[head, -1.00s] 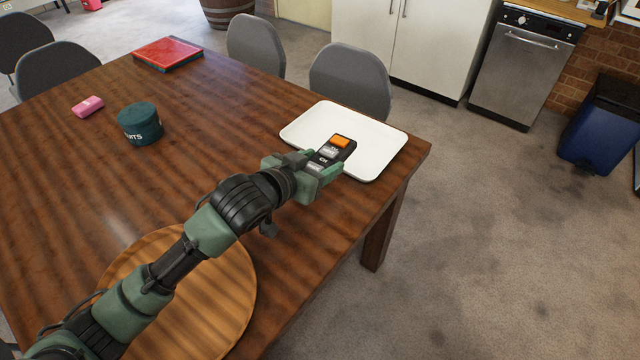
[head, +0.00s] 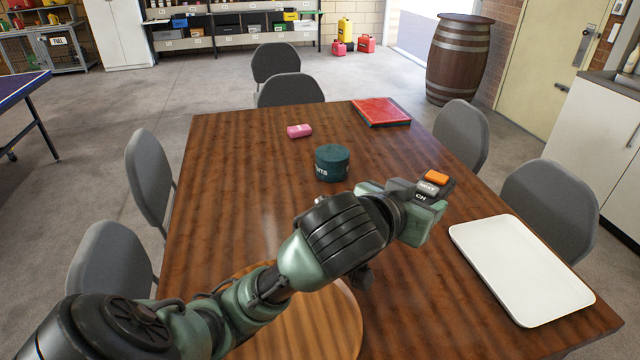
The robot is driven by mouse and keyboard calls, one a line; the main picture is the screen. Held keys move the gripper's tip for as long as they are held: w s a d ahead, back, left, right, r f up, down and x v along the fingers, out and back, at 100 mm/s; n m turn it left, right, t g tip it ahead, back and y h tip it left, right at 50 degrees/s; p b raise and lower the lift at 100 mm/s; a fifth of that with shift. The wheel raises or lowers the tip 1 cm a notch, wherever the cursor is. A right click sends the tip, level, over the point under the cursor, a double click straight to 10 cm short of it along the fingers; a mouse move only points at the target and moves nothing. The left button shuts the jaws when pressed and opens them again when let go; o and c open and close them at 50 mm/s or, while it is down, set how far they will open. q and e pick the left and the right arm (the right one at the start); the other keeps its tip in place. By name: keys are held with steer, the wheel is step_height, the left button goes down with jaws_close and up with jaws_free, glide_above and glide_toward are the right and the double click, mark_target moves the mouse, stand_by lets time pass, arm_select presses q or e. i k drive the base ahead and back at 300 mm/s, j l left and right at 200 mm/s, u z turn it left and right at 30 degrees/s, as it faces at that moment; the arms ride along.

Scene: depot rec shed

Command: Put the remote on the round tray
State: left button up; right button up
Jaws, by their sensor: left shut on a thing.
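The round tray (head: 335,318) is wooden and lies at the near edge of the table, partly hidden under my left arm. My right gripper is not in view.
The white rectangular tray (head: 522,268) lies empty at the right of the wooden table (head: 235,170). A dark green tin (head: 332,163), a pink object (head: 299,131) and a red flat box (head: 381,111) stand farther back. Grey chairs surround the table.

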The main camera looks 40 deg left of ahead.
mark_target(282, 325)
steer(key=i+l+u, duration=0.25)
steer(key=l+u, duration=0.25)
steer(key=i+l+u, duration=0.1)
steer(key=l+u, duration=0.15)
steer(key=l, duration=0.2)
steer(key=u, duration=1.65)
